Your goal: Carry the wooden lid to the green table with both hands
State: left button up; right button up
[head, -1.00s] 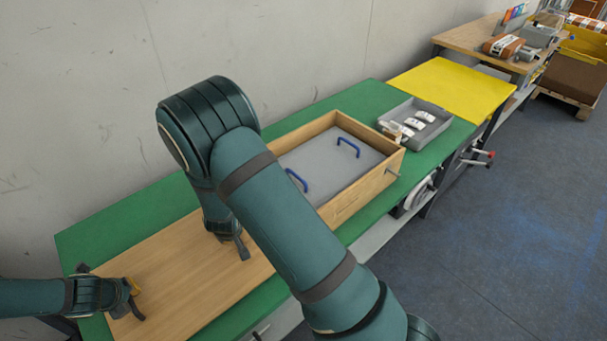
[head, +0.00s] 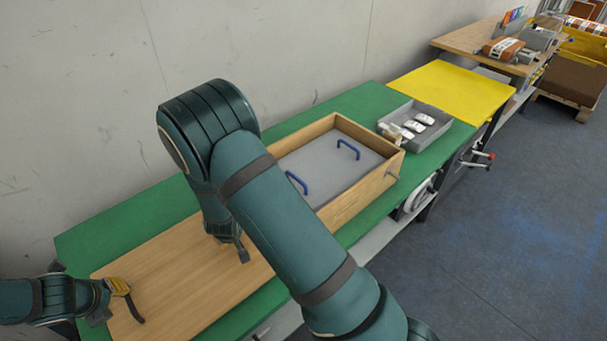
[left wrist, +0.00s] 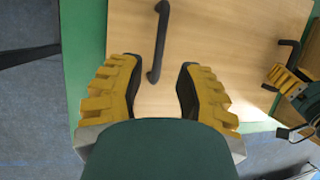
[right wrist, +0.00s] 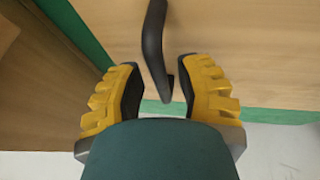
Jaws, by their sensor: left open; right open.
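The wooden lid (head: 185,285) lies flat on the near left part of the green table (head: 365,98). My left gripper (head: 134,300) is open over the lid's left end. In the left wrist view, a black handle (left wrist: 161,40) on the lid runs between the fingertips of my left gripper (left wrist: 158,72), with clear gaps. My right gripper (head: 238,248) is over the lid's right part, partly hidden by my arm. In the right wrist view, the other black handle (right wrist: 153,45) reaches between the open fingertips of my right gripper (right wrist: 160,75).
A wooden box (head: 360,195) with a grey panel and blue handles stands right of the lid. Beyond it are a grey tray (head: 440,135) holding white items and a yellow table (head: 455,88). A wall borders the back; floor is free at right.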

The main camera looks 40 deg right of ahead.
pick_arm(q)
jog(key=shift+v, duration=1.8)
pick_arm(e)
jog(key=v, duration=1.2)
pick_arm(q)
jog(key=shift+s, duration=0.15)
pick_arm(e)
jog(key=shift+s+a+f, duration=0.1)
jog(key=shift+s, duration=0.05)
